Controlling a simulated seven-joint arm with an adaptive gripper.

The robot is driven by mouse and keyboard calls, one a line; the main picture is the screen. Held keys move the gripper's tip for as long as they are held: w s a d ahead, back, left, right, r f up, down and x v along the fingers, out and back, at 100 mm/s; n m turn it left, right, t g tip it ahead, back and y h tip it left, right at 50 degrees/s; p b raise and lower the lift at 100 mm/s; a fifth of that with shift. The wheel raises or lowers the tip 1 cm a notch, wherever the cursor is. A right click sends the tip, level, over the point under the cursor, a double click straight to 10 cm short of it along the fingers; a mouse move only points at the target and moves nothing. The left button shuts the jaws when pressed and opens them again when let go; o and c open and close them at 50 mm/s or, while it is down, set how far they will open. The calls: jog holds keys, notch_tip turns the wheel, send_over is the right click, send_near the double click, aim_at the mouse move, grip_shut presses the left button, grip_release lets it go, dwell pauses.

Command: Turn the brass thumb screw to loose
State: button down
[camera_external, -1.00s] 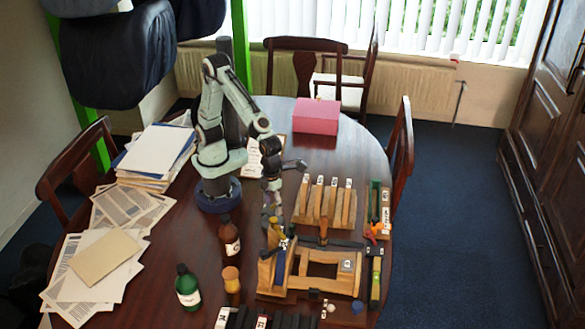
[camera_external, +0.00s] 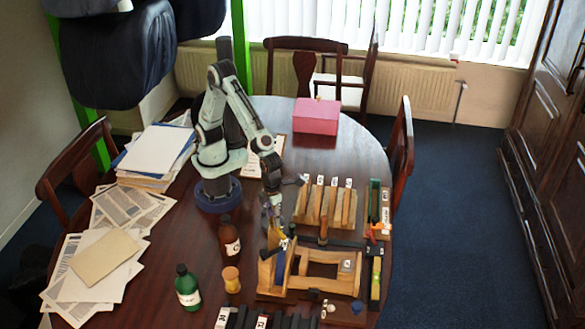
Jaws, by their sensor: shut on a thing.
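A wooden fixture (camera_external: 318,284) with an open frame stands at the front right of the table, with a blue piece (camera_external: 279,266) at its left end. My gripper (camera_external: 279,236) points down at the left end of this fixture. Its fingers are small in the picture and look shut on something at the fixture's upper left. That is where the brass thumb screw seems to be, but the screw is hidden by the fingers and too small to make out.
A wooden rack (camera_external: 325,204) with several labelled pieces stands behind the fixture. Dark blocks line the front edge. A pink box (camera_external: 316,116) is at the back.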

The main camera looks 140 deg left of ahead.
jog(key=shift+n, duration=0.3)
jog(key=n, duration=1.2)
jog(key=shift+n, duration=0.4)
jog(key=n, duration=1.2)
jog(key=shift+n, duration=0.3)
jog(key=c, duration=0.9)
grip_release()
jog(key=shift+o, duration=0.2)
